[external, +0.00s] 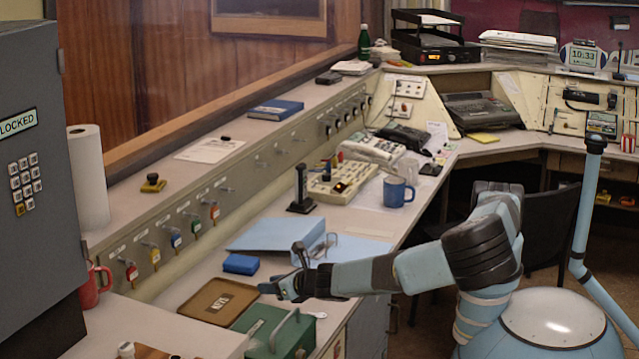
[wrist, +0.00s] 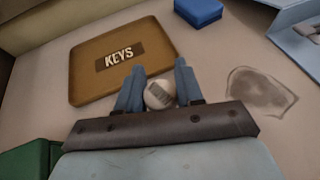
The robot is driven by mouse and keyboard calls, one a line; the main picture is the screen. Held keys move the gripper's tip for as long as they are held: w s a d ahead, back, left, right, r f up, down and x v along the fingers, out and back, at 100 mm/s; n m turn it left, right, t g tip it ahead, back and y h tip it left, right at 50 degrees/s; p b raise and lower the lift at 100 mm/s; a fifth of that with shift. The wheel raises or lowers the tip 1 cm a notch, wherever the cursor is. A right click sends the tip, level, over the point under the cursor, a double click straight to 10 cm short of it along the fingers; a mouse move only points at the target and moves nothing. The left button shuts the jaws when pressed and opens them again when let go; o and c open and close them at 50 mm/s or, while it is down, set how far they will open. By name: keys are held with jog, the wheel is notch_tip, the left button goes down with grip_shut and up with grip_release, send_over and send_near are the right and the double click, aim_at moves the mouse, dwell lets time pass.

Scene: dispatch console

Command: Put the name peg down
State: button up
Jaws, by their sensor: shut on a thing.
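My gripper (wrist: 158,92) is shut on a small pale, rounded piece with a dark striped label (wrist: 159,95), which looks like the name peg. It sits between the two blue fingers, just in front of the near edge of the brown KEYS tray (wrist: 85,88). I cannot tell whether it touches the desk. In the external view my gripper (external: 280,288) is over the desk, right of the tray (external: 192,299), and the peg cannot be made out there.
A blue block (external: 241,264) and a blue folder (external: 276,234) lie behind the tray. A green metal box (external: 270,335) stands in front of it. A dark stain-like patch (wrist: 262,91) marks the desk right of my gripper. Key hooks with coloured tags line the panel behind.

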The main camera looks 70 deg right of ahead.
jog(key=shift+f, duration=1.9)
jog(key=shift+f, duration=0.1)
jog(key=o, duration=1)
jog(key=shift+v, duration=6.05)
